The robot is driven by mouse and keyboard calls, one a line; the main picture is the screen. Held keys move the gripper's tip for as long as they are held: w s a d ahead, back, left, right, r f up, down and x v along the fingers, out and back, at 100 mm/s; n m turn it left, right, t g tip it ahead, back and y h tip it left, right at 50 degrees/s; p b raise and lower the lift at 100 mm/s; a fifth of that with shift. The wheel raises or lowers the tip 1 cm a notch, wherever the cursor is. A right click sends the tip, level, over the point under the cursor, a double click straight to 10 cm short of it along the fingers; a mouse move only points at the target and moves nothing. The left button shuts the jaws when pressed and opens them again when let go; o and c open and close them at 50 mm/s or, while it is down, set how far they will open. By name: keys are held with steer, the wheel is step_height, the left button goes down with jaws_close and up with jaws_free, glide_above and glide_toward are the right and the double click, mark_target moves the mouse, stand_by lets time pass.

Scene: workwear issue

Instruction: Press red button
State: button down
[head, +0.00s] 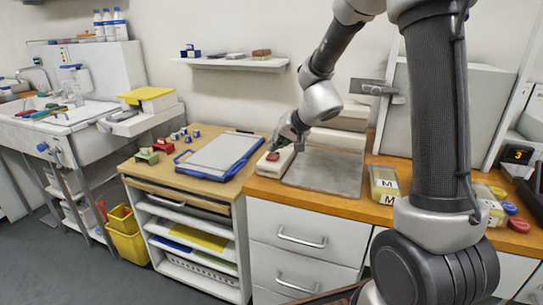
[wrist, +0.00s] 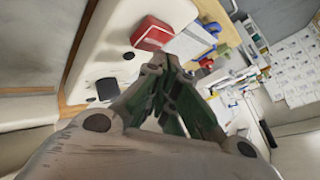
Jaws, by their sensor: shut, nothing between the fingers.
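The red button (head: 272,156) sits on top of a white box (head: 265,168) at the left end of the wooden counter. In the wrist view the red button (wrist: 152,33) is a red block on the pale box (wrist: 112,32), just beyond my fingertips. My gripper (head: 274,147) is shut and empty, pointing down at the button from above. In the wrist view my gripper (wrist: 165,64) has its fingertips together close to the button. I cannot tell whether they touch it.
A grey plate (head: 325,172) lies right of the button box. A blue clipboard (head: 222,155) lies on the cart to the left. A wall shelf (head: 235,64) hangs behind.

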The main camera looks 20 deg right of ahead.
mark_target(274, 155)
step_height(274, 155, up, 6)
stand_by(0.5)
steer(key=s+f+g, duration=0.1)
steer(key=s+f, duration=0.1)
steer(key=s, duration=0.1)
steer(key=s+f+g, duration=0.1)
steer(key=s, duration=0.1)
steer(key=shift+s+a+g, duration=0.1)
steer(key=shift+s+g, duration=0.05)
steer(key=shift+g, duration=0.15)
steer(key=s+d+r+n+h, duration=0.1)
steer(key=s+d+r, duration=0.2)
steer(key=s, duration=0.6)
steer(key=s+d+r+n+h, duration=0.1)
steer(key=s+d+r+h, duration=0.1)
steer(key=s+d, duration=0.4)
steer(key=s+d+r+n+g+h, duration=0.1)
steer(key=s+d+r, duration=0.2)
steer(key=s, duration=1.1)
steer(key=shift+s+d+r+h, duration=0.15)
steer(key=shift+d+r+h, duration=0.2)
steer(key=shift+d, duration=0.75)
